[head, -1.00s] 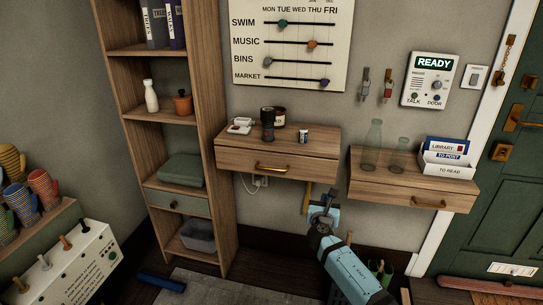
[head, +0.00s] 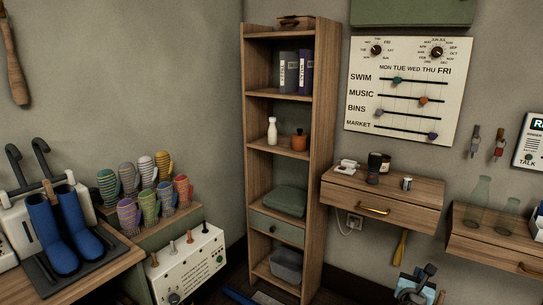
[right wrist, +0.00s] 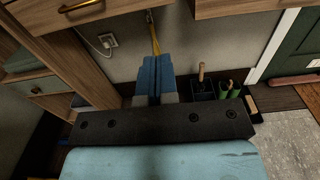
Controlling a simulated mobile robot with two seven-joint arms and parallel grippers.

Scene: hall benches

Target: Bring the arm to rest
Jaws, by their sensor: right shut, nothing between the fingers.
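My right gripper (head: 412,297) shows at the bottom edge of the head view, below the wall drawer with the brass handle. In the right wrist view its two blue fingers (right wrist: 155,78) lie together with nothing between them. It is apart from the drawers and from the yellow-handled thing hanging under the left drawer. Most of my right arm is out of the head view. My left gripper does not show.
A left wall drawer (head: 385,197) and a right one (head: 500,248) jut out above the gripper. A tall wooden shelf (head: 321,120) stands left of them. Blue boots (head: 52,232) and several striped mittens are at left. In the wrist view, dark bins (right wrist: 203,90) stand by the wall.

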